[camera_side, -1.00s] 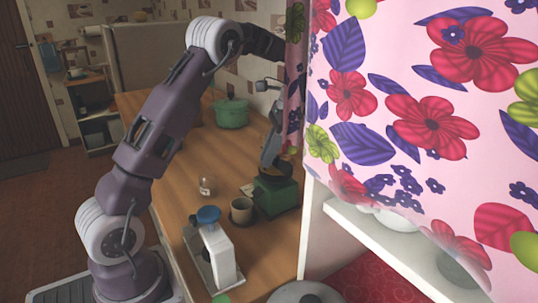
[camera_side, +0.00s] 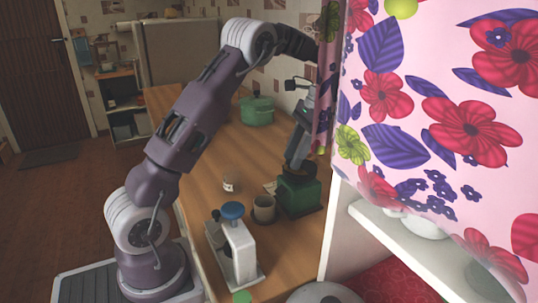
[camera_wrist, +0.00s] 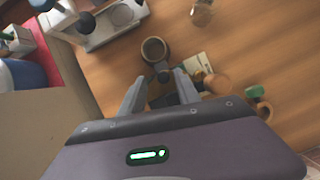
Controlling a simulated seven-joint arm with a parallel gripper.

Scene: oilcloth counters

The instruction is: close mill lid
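The mill (camera_side: 299,195) is a green box on the counter, in the side view to the right of a dark mug. My gripper (camera_side: 298,160) is pointed down directly above the mill, and its fingertips are hard to make out against the mill's top. In the wrist view my gripper (camera_wrist: 162,78) has its two grey fingers spread apart. A small dark part shows between the fingers, probably of the mill; most of the mill is hidden by the gripper body. Whether the lid stands open or shut, and whether a finger touches it, I cannot tell.
The mug (camera_side: 264,208) stands close beside the mill, also in the wrist view (camera_wrist: 155,50). A white machine with a blue knob (camera_side: 238,245) stands nearer the front. A small glass (camera_side: 228,185) and green pot (camera_side: 257,111) are farther back. A flowered curtain (camera_side: 440,110) hangs at right.

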